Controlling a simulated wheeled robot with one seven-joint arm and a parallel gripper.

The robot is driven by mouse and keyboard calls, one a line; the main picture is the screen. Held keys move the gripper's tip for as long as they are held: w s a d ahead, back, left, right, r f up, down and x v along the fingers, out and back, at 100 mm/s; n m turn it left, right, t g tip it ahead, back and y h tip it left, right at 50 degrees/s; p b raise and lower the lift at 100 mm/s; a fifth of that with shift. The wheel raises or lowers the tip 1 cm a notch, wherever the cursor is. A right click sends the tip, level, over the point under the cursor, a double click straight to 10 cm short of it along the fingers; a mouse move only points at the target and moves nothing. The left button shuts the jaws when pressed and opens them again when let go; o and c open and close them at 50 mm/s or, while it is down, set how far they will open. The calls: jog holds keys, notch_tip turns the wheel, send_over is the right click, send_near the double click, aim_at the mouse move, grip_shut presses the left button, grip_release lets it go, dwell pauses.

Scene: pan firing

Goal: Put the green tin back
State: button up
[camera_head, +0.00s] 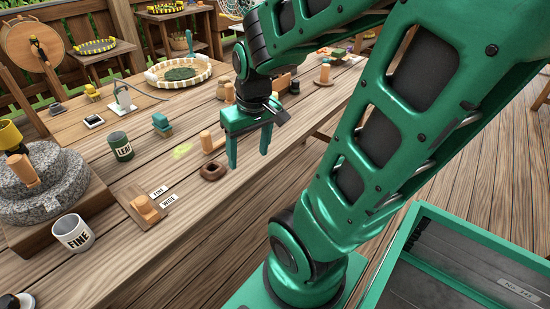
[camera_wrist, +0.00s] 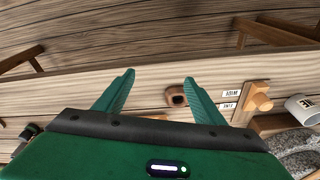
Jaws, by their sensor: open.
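The green tin (camera_head: 122,148), dark green with a pale "LEAF" label, stands upright on the wooden table, left of my gripper.
A small brown hollow ring (camera_head: 214,172) lies near my gripper. A wooden peg board (camera_head: 143,208) with "FINE" and "WIDE" tags, a white "FINE" cup (camera_head: 73,234) and a stone mill (camera_head: 42,188) stand left. A round tray (camera_head: 180,81) is at the back.

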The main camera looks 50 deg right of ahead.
jog(key=s+r+m+g, duration=0.2)
jog(key=s+m, duration=0.1)
jog(key=s, duration=0.6)
jog(key=shift+s+d+r+y, duration=0.15)
jog(key=shift+s+r+y, duration=0.1)
jog(key=shift+r+y, duration=0.05)
jog(key=shift+w+f, duration=0.25)
jog(key=shift+w, duration=0.4)
